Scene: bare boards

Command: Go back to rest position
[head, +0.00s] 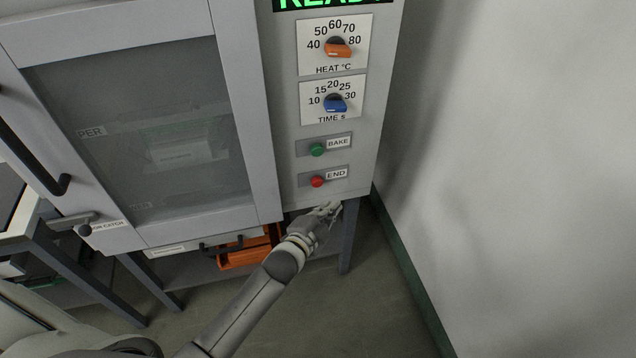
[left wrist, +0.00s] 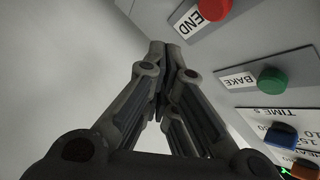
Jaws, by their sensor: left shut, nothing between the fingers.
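My left gripper (head: 328,210) is in front of the lower part of the oven's control panel, just below the red END button (head: 317,181) in the head view. Its fingers are shut with nothing between them; the fingertips also show in the left wrist view (left wrist: 160,48). In the left wrist view the END button (left wrist: 214,8) and the green BAKE button (left wrist: 272,80) are to the right of the fingers, apart from them. My right gripper is in neither view.
The grey oven (head: 240,140) has a closed glass door (head: 150,130), a blue time knob (head: 336,103) and an orange heat knob (head: 338,47). An orange crate (head: 243,254) sits underneath. A pale wall (head: 520,180) stands close on the right. Open floor (head: 340,315) lies in front.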

